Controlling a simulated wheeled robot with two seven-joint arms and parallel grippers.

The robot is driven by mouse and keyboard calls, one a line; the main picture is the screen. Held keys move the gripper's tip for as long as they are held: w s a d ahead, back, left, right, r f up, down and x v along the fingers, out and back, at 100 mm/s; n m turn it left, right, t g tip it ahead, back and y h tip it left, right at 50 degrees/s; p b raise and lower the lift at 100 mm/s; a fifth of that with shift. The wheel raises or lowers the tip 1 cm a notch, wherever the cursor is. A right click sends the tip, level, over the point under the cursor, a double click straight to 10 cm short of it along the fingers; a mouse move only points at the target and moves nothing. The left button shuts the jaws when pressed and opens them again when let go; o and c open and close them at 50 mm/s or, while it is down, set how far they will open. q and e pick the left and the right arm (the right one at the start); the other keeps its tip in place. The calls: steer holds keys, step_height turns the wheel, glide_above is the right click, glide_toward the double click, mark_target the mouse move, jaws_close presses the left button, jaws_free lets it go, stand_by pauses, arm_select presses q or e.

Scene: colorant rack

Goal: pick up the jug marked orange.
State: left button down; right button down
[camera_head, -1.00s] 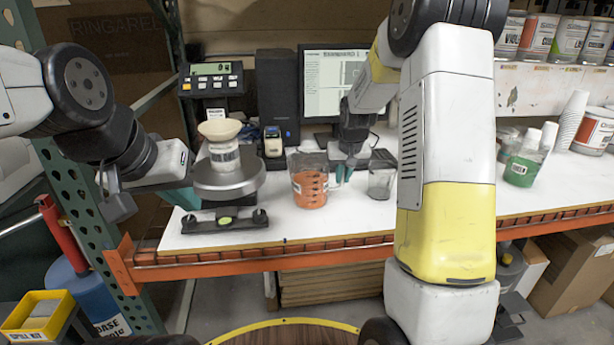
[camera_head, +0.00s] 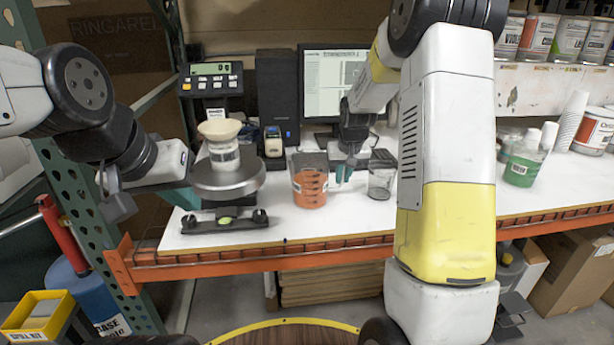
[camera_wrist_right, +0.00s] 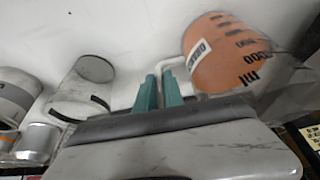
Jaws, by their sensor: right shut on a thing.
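The jug marked orange (camera_head: 310,184) is clear, filled with orange liquid, and stands upright on the white bench. In the right wrist view the jug (camera_wrist_right: 222,55) has a white label and volume marks. My right gripper (camera_head: 343,174) has teal fingers. In the right wrist view the right gripper (camera_wrist_right: 160,90) is shut on the jug's handle (camera_wrist_right: 172,62).
A scale (camera_head: 228,180) with a cup (camera_head: 223,150) on its pan stands left of the jug. A clear empty container (camera_head: 381,178) stands close to the right. A green-filled jug (camera_head: 522,168) is further right. A monitor (camera_head: 335,85) is behind.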

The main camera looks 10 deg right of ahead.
steer(key=shift+r, duration=0.3)
